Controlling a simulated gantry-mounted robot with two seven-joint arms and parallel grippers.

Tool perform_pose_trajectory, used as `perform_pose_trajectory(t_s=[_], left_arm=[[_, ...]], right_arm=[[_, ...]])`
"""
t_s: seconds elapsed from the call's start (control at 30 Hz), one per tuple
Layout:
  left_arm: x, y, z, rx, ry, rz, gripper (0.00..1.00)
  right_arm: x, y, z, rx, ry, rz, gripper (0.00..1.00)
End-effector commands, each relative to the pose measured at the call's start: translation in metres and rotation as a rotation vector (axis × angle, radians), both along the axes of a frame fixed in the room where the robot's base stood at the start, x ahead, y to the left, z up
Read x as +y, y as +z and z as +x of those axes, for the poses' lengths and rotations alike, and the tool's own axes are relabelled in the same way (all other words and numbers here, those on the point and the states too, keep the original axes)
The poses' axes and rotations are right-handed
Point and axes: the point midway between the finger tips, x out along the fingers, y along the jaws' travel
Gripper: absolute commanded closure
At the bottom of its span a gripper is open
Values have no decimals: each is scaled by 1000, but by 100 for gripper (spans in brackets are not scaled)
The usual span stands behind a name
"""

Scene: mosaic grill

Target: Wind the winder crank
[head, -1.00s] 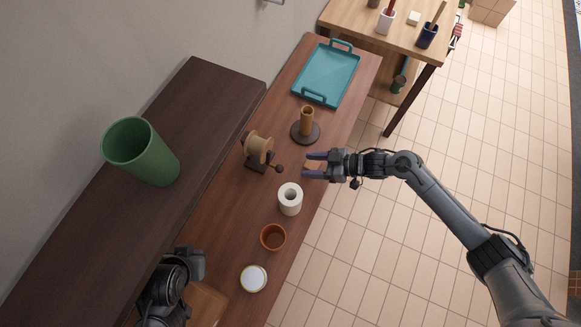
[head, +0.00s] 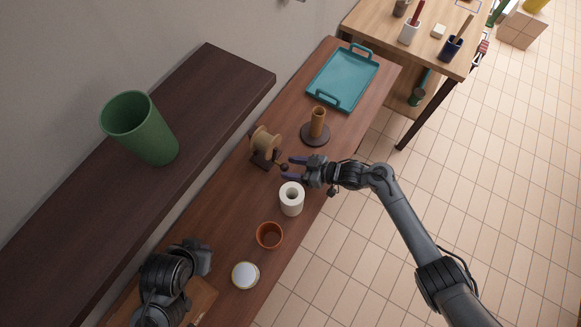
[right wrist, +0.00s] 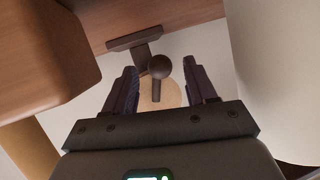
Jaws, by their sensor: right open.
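The winder (head: 265,145) has a tan spool on a dark stand and stands on the brown bench. Its crank has a dark round knob (head: 284,167) on the side facing my right gripper. My right gripper (head: 289,168) is open, with its fingertips at the knob. In the right wrist view the dark knob (right wrist: 160,66) shows between the two spread fingers (right wrist: 161,86), with a visible gap on each side. My left gripper (head: 203,257) is at the bottom left, above the bench; its fingers cannot be made out.
A white roll (head: 292,202) stands just below my right gripper. An orange cup (head: 269,236) and a white-topped round container (head: 245,275) stand nearer. A brown post on a round base (head: 315,135) and a teal tray (head: 342,80) lie beyond. A green bin (head: 145,130) stands on the dark shelf.

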Motion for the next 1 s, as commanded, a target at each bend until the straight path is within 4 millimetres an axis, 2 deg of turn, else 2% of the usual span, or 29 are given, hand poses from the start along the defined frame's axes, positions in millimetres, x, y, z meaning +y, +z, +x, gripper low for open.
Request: perform_pose_trajectory(t_s=[0.17, 0.47, 0.83, 1.0], left_arm=[[-1, -2, 0, 0, 2, -4, 100], [-4, -1, 0, -1, 8, -14, 100], [-3, -1, 0, 0, 6, -12, 100], [-2, -1, 0, 0, 3, -5, 100]], right_arm=[[9, -4, 3, 2, 1, 0, 44], [10, -5, 3, 1, 1, -1, 44], [10, -4, 3, 1, 1, -1, 99], [10, -4, 3, 1, 1, -1, 100]])
